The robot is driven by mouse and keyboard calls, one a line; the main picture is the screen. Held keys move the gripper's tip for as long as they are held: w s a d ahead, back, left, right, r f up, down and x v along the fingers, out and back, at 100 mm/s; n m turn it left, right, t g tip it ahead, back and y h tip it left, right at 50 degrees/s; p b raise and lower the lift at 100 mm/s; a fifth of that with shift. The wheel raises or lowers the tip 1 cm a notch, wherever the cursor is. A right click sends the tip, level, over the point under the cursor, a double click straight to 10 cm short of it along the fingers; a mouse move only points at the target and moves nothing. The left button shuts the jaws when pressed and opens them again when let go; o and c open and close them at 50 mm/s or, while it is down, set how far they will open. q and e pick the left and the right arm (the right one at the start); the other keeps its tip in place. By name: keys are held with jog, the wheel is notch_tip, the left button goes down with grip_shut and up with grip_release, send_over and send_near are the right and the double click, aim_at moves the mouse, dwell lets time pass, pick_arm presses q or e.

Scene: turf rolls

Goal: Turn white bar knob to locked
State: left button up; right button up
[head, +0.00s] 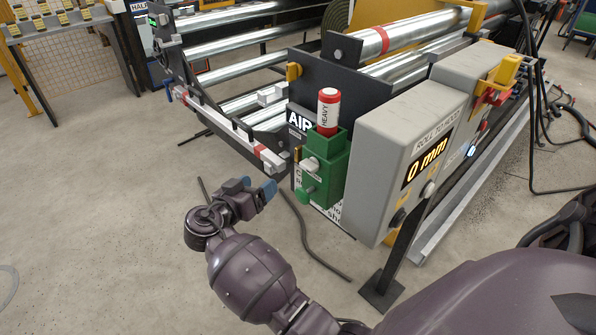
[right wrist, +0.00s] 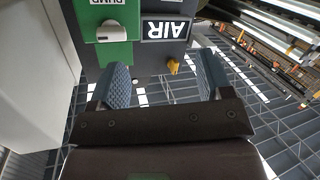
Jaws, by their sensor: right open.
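The white bar knob (head: 310,163) sits on the front face of a green box (head: 335,155) beside the AIR label. My left gripper is not in view.
A red-and-white HEAVY cylinder (head: 328,110) stands on the green box. A grey console (head: 400,130) reading 0 mm is just right. A small yellow part (right wrist: 173,66) sits near the AIR label. Steel rollers (head: 240,45) lie behind. Open floor is at left; a dark hose (head: 310,240) lies below.

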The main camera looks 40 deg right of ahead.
aim_at(305, 168)
jog(key=s+d+m+g+h, duration=0.1)
jog(key=d+m, duration=0.1)
jog(key=d, duration=0.1)
jog(key=s+d+r+m+g, duration=0.1)
jog(key=d+m+g, duration=0.1)
jog(key=d, duration=0.1)
jog(key=s+d+m+g+h, duration=0.1)
jog(key=d+m, duration=0.1)
jog(key=d, duration=0.1)
jog(key=shift+s+d+r+m+h, duration=0.1)
jog(key=shift+d+r+m+h, duration=0.1)
jog(key=shift+d+m+h, duration=0.15)
jog(key=shift+d, duration=0.85)
jog(key=c, duration=0.9)
